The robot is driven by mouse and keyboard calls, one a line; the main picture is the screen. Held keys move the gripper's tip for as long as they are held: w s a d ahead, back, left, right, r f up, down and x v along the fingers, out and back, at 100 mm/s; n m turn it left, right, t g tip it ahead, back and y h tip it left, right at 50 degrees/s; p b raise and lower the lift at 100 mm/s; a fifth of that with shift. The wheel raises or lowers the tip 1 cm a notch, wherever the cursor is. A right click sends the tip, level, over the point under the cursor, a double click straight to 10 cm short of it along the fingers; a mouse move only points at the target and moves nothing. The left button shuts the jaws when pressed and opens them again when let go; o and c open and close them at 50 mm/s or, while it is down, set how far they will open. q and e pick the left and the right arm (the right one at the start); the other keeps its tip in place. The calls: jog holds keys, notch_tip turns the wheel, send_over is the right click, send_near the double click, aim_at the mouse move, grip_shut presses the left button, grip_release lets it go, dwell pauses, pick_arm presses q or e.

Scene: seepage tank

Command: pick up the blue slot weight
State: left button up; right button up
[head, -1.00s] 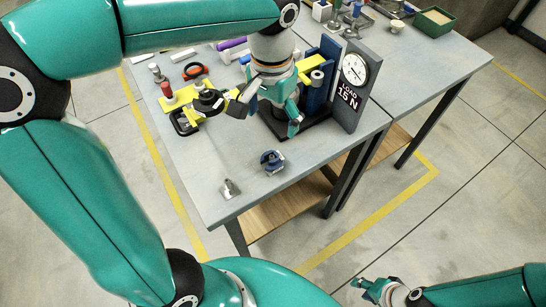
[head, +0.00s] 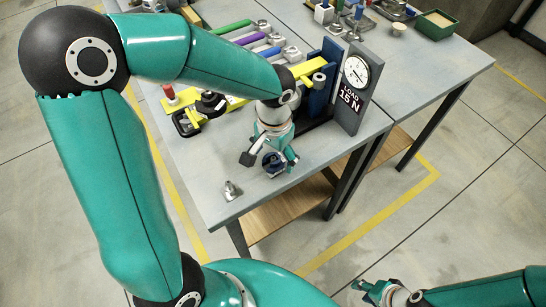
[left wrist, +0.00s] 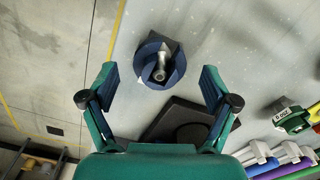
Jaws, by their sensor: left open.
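The blue slot weight (head: 273,164) sits on the grey table near its front edge; my left gripper partly hides it in the head view. In the left wrist view the blue weight (left wrist: 151,75) is a round blue disc with a silver stem at its centre and a dark slot or shadow beside it. My left gripper (head: 269,159) is over it, pointing down. In the left wrist view the gripper (left wrist: 159,75) is open, with one finger on each side of the weight and apart from it. My right gripper (head: 375,289) is low at the bottom right, away from the table.
A small metal piece (head: 230,191) stands at the table's front left corner. A load stand with a dial (head: 356,72) marked 15 N rises right of the left gripper. A yellow fixture with a black weight (head: 211,103) lies behind. Coloured-handled tools (head: 248,40) lie farther back.

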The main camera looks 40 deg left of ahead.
pick_arm(q)
jog(key=shift+f, duration=0.25)
jog(key=c, duration=1.4)
jog(key=shift+c, duration=0.2)
jog(key=shift+r, duration=0.15)
